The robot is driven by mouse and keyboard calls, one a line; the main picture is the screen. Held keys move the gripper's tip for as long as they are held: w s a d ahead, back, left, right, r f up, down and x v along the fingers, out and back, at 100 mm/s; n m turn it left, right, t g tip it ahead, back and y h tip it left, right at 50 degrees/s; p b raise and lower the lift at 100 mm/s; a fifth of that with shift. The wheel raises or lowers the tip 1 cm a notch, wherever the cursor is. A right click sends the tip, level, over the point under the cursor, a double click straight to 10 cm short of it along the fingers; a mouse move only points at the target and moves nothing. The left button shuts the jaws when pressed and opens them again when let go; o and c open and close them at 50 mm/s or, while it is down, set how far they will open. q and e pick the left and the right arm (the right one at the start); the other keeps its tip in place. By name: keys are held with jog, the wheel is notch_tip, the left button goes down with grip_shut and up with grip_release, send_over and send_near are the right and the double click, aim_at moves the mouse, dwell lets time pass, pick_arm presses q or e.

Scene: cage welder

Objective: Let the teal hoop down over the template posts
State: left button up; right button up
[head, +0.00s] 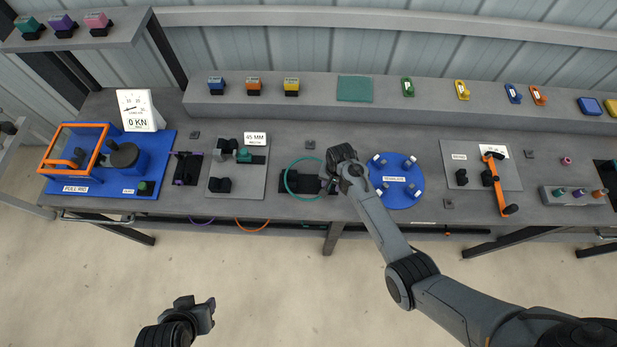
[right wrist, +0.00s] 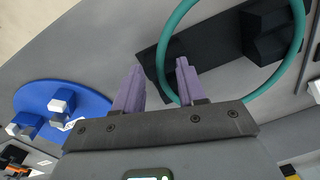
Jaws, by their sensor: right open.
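The teal hoop (head: 286,179) rests at a dark stand (head: 268,209) on the bench, left of the template. In the right wrist view the hoop (right wrist: 304,42) rings dark blocks of the stand (right wrist: 222,45). My right gripper (head: 329,184) is at the hoop's right side. In the right wrist view my right gripper (right wrist: 160,80) is open, and the hoop's rim passes between its two purple fingers; contact cannot be told. The blue round template (head: 399,198) has several pale-topped posts (head: 409,162) and shows in the right wrist view (right wrist: 75,92). My left gripper (head: 205,312) is low left, away from the bench.
A grey fixture plate (head: 228,190) lies left of the hoop's stand. A blue pull-rig base (head: 155,190) is further left. An orange-handled tool (head: 498,185) stands on a plate right of the template. A raised shelf (head: 320,95) runs along the back.

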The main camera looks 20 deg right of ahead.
grip_shut()
dwell(0.4)
jog(key=shift+r, duration=0.1)
